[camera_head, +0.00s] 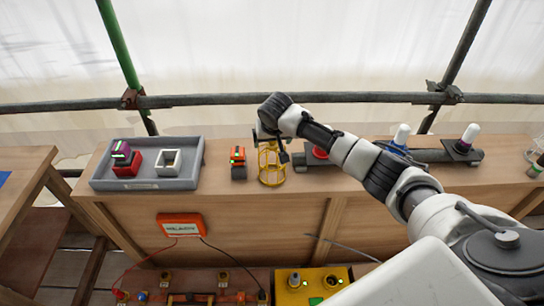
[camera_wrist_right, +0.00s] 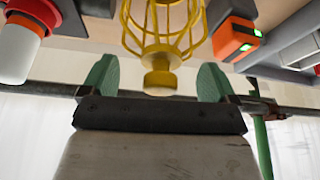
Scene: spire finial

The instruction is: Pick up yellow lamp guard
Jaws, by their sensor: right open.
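My right gripper (camera_head: 272,140) is over the top of the guard; in the right wrist view my right gripper (camera_wrist_right: 156,82) is open, with a finger on either side of the cap and visible gaps. My left gripper is not in view.
An orange and black device (camera_head: 238,162) stands close left of the guard. A grey tray (camera_head: 189,182) with small boxes is farther left. A dark rail (camera_head: 425,155) with white-topped items lies to the right. A scaffold pipe (camera_head: 200,101) runs behind the bench.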

